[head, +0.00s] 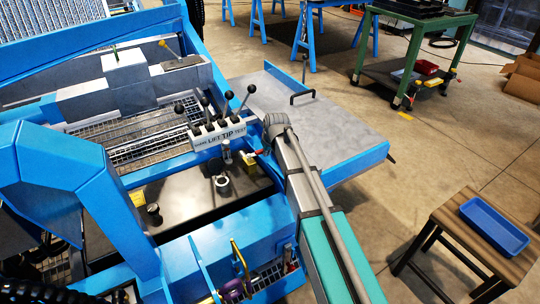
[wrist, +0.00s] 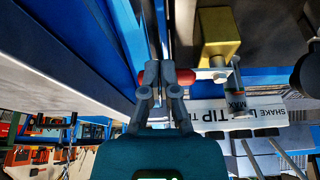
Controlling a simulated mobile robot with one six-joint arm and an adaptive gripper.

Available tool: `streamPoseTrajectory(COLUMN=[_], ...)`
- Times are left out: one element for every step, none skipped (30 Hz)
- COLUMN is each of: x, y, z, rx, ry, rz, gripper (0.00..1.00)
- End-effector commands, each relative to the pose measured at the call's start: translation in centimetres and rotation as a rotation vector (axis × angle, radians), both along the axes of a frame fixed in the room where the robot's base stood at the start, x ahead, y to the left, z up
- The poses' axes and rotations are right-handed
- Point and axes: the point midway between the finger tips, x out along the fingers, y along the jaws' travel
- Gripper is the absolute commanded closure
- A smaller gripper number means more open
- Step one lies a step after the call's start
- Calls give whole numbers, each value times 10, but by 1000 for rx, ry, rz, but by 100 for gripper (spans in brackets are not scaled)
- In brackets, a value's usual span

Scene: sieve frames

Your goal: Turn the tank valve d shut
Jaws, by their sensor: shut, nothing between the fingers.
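A red valve handle (wrist: 190,77) shows in the wrist view beside a brass-yellow block (wrist: 218,38). I take it for the tank valve, but no letter d is readable on it. My gripper (wrist: 160,72) is shut and empty, with its fingertips at the left end of the red handle. I cannot tell whether they touch it. In the head view a small red part (head: 263,152) shows beside the control panel, left of my arm. My fingers are hidden there behind my own arm.
A white panel marked LIFT, TIP and TEST (head: 218,138) carries several black-knobbed levers close by. Blue frame beams surround the area. A grey table (head: 320,115) lies behind my arm; a stool with a blue tray (head: 495,225) stands right.

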Motion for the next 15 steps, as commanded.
streamPoseTrajectory(x=[1,1,1,1,0,0,0,0,1,1,3,6,9,11,14], y=[1,1,1,1,1,1,1,1,1,1,2,3,4,5,6], z=[0,0,0,0,0,0,0,0,0,0,0,0,0,0,0], rx=[0,0,0,0,0,0,0,0,0,0,0,0,0,0,0], ry=[0,0,0,0,0,0,0,0,0,0,0,0,0,0,-1], rz=[0,0,0,0,0,0,0,0,0,0,0,1,1,1,1], gripper=[100,100,100,100,100,100,100,100,100,100,100,100,100,100,100])
